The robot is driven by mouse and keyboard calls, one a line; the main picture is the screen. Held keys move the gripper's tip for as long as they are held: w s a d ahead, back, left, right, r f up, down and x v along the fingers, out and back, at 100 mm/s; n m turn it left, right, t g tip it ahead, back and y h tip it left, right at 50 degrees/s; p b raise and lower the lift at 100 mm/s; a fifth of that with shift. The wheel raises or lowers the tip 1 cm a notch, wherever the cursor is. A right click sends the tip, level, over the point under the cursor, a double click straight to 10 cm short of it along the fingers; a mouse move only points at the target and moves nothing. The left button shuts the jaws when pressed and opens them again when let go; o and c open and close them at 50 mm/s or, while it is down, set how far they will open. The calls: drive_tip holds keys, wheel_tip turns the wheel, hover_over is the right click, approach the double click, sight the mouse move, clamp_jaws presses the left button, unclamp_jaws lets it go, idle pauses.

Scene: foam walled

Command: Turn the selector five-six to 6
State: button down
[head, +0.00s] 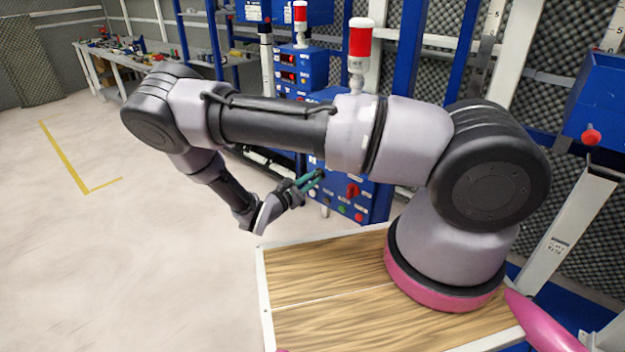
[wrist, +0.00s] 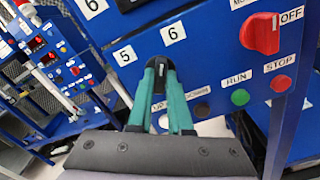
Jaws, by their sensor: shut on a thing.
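The selector five-six (wrist: 159,75) is a small black knob on the blue panel in the wrist view. The label 5 (wrist: 124,55) is to its upper left and the label 6 (wrist: 173,33) is above it, slightly right. My gripper (wrist: 160,64) has its teal fingers shut on the knob, one on each side. A small pale mark shows on the knob, but I cannot tell which number it points at. In the head view my gripper (head: 311,181) reaches the front of the blue panel (head: 335,196); the selector is hidden there.
A large red switch (wrist: 260,34) marked OFF is right of the selector. Below it are a green RUN button (wrist: 240,97) and a red STOP button (wrist: 281,84). A wooden-topped surface (head: 320,275) is beside my arm; open floor lies left.

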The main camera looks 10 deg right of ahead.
idle(0.5)
drive_tip(key=c, duration=0.8)
unclamp_jaws()
drive_tip(key=shift+c, duration=0.2)
drive_tip(key=v, duration=1.1)
